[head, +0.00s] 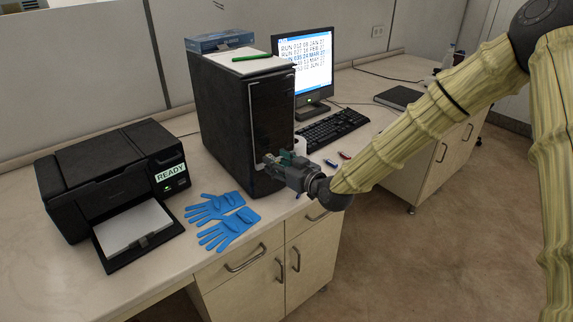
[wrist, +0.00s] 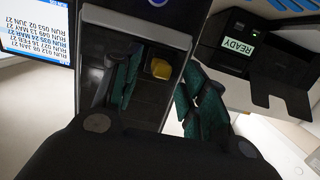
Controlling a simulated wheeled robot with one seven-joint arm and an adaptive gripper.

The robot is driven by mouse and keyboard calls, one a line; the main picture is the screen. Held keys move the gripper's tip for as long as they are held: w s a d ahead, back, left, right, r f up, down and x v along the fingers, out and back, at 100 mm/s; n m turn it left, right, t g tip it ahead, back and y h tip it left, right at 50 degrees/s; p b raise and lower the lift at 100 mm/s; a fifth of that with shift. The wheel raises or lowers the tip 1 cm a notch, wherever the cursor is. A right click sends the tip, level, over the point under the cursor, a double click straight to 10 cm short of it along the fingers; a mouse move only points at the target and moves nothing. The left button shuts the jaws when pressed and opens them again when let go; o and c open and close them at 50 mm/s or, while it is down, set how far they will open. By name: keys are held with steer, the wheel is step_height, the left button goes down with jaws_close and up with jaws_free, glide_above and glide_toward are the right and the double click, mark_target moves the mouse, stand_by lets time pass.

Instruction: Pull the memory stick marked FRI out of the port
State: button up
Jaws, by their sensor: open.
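The black computer tower (head: 225,125) stands on the bench. My gripper (head: 274,160) is at the lower part of its front face. In the wrist view, my gripper (wrist: 157,85) is open, with green-padded fingers on either side of a small yellow piece (wrist: 161,69) on the tower's front (wrist: 150,25). The yellow piece looks like a memory stick in a port, but I cannot read any marking on it. It is between the fingers, with a gap visible to the right finger. In the head view, my gripper hides the port area.
Blue gloves (head: 228,228) and a printer (head: 110,170) are to the left. A keyboard (head: 333,127) and monitor (head: 305,62) stand behind. Open floor lies to the right.

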steer(key=shift+x, duration=1)
jaws_close()
steer(key=shift+v, duration=0.75)
steer(key=shift+s+d+f, duration=0.1)
steer(key=shift+s+d, duration=0.1)
steer(key=shift+s, duration=0.15)
steer(key=shift+s+d, duration=0.2)
steer(key=shift+s, duration=0.05)
steer(key=shift+s+d, duration=0.15)
steer(key=shift+s, duration=0.15)
steer(key=shift+f+v, duration=0.2)
steer(key=shift+v, duration=0.65)
steer(key=shift+f+v, duration=0.15)
steer(key=shift+v, duration=0.65)
